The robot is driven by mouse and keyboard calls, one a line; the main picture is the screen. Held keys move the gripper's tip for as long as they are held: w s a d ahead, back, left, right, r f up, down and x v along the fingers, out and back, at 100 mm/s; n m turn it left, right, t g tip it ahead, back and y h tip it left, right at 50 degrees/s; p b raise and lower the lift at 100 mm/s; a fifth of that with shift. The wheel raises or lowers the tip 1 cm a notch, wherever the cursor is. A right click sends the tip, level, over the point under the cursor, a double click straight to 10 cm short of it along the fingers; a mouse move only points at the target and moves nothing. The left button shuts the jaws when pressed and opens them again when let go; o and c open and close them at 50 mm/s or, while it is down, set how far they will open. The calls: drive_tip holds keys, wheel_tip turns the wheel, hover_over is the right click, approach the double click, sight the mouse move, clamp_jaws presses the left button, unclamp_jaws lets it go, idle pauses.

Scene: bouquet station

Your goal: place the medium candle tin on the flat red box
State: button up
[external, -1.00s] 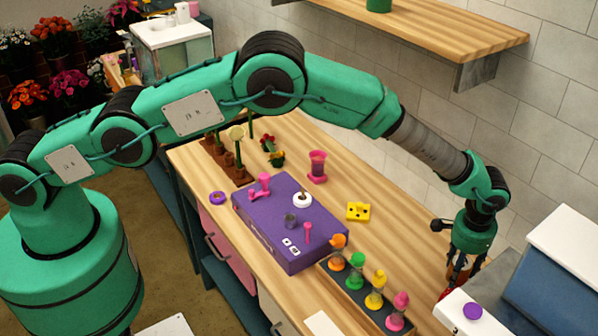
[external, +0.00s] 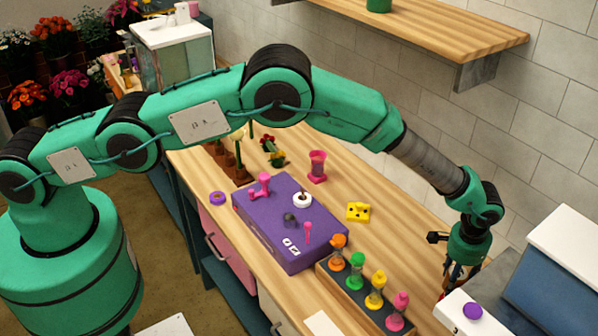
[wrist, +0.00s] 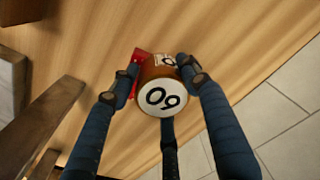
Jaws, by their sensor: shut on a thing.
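The candle tin (wrist: 162,98) is brown with a white round end marked with large black digits. In the wrist view it sits between the fingers of my gripper (wrist: 158,72), which is shut on it. The flat red box (wrist: 137,72) shows only as a red edge behind and left of the tin; I cannot tell whether the two touch. In the external view my gripper (external: 456,272) is low over the far right end of the wooden table, by a grey block. The tin is hard to make out there, and a bit of red (external: 441,295) shows below the fingers.
A white-topped box with a purple disc (external: 473,311) stands in front of my gripper. A blue box (external: 550,268) is to the right. The tiled wall is behind.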

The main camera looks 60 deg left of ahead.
drive_tip(key=shift+f, duration=0.1)
drive_tip(key=o, duration=1.4)
drive_tip(key=shift+s+r+b, duration=0.15)
drive_tip(key=shift+r+b, duration=0.2)
drive_tip(key=shift+r, duration=1.7)
drive_tip(key=shift+s+r+b, duration=0.15)
drive_tip(key=shift+r+b, duration=0.2)
drive_tip(key=shift+r, duration=1.65)
drive_tip(key=shift+s+r+b, duration=0.15)
drive_tip(key=shift+r+b, duration=0.2)
drive_tip(key=shift+r, duration=1.7)
